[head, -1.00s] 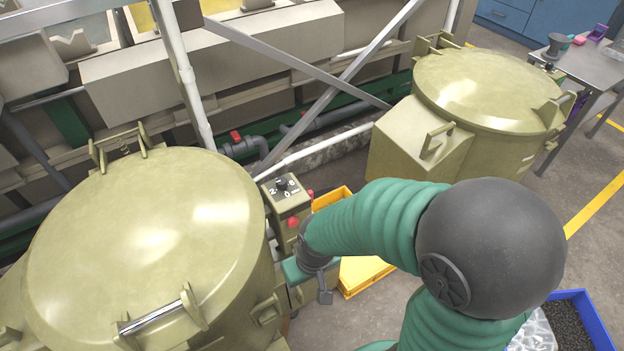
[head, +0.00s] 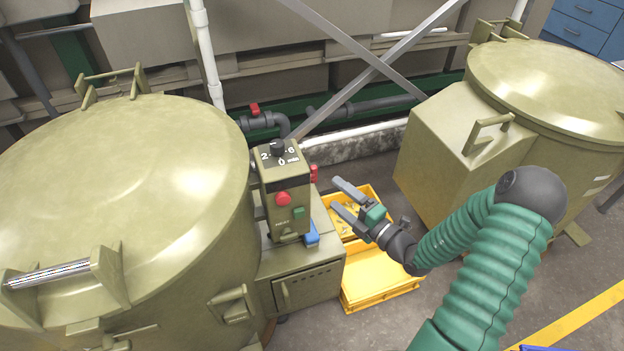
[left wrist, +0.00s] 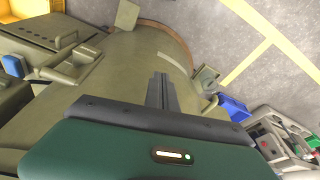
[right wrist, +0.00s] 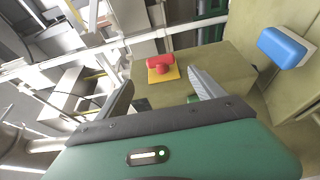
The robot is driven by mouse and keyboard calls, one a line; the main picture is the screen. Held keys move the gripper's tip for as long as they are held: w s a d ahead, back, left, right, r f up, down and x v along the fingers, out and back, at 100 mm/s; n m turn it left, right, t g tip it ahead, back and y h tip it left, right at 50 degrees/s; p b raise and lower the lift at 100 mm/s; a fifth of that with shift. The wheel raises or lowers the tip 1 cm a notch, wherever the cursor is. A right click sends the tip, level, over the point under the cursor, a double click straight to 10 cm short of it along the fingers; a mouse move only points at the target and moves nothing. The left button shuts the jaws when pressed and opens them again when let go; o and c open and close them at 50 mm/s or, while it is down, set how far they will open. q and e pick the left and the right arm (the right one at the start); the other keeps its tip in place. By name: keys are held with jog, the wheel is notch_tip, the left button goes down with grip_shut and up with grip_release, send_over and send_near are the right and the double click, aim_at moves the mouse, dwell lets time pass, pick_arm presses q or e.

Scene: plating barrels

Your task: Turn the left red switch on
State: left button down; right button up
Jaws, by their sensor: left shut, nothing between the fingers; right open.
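A red switch (head: 313,173) is on the right side of the left barrel's control box (head: 285,215). In the right wrist view the red switch (right wrist: 160,66) sits on a yellow plate, ahead of the fingers and roughly between their tips. My right gripper (head: 337,194) is open and empty, right of the control box, its fingers pointing left toward it. It appears apart from the switch. My left gripper (left wrist: 161,80) is shut and empty in the left wrist view, above the side of a barrel; it is outside the head view.
Yellow bins (head: 380,280) stand below my right gripper. Large barrels stand left (head: 130,200) and right (head: 550,90).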

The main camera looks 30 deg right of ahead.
aim_at(317, 177)
jog(key=w+b, duration=0.1)
jog(key=w, duration=0.6)
jog(key=w+a+b, duration=0.1)
jog(key=w, duration=0.2)
jog(key=shift+w+f+b, duration=0.25)
jog(key=shift+w+b, duration=0.05)
jog(key=shift+w, duration=0.05)
jog(key=shift+w+a+r, duration=0.1)
jog(key=shift+w+a, duration=0.1)
jog(key=shift+d, duration=0.1)
jog(key=shift+c, duration=0.5)
jog(key=shift+d, duration=0.1)
jog(key=c, duration=0.5)
jog(key=shift+s, duration=0.1)
jog(key=c, duration=0.8)
jog(key=shift+o, duration=0.2)
